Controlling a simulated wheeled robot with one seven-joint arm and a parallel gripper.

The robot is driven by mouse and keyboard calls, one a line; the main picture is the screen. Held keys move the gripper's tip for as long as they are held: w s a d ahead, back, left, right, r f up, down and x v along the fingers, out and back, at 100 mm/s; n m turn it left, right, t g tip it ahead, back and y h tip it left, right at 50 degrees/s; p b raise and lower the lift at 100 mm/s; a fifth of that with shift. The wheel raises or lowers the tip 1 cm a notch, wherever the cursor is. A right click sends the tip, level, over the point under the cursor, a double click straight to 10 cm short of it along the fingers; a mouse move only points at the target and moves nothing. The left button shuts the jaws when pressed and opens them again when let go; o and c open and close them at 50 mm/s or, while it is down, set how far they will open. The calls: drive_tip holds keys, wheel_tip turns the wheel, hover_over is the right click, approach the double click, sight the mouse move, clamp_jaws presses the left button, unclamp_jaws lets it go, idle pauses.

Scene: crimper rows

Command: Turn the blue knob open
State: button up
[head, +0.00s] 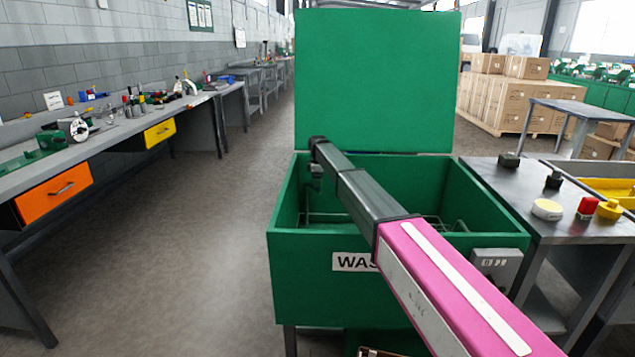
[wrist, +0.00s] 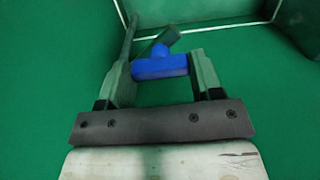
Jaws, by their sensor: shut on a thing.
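The blue knob (wrist: 160,66) is a short bar with a raised middle, seen in the wrist view in front of a green wall. My gripper (wrist: 162,68) has one finger at each end of the bar and is shut on it. A dark green piece stands at an angle just behind the knob; how they join is unclear. In the head view my arm reaches over the open green tank (head: 400,277), and my gripper (head: 316,180) points down inside its left side. The knob is not visible in the head view.
The tank's green lid (head: 377,80) stands upright at the back. A grey switch box (head: 496,266) is on its front right. A dark table (head: 560,222) with small items stands close on the right, and a long workbench (head: 105,128) runs along the left. The floor between is clear.

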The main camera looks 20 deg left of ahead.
drive_tip(key=o, duration=0.9)
drive_tip(key=shift+r, duration=0.1)
wheel_tip(320, 180, up, 11)
drive_tip(key=shift+f, duration=0.2)
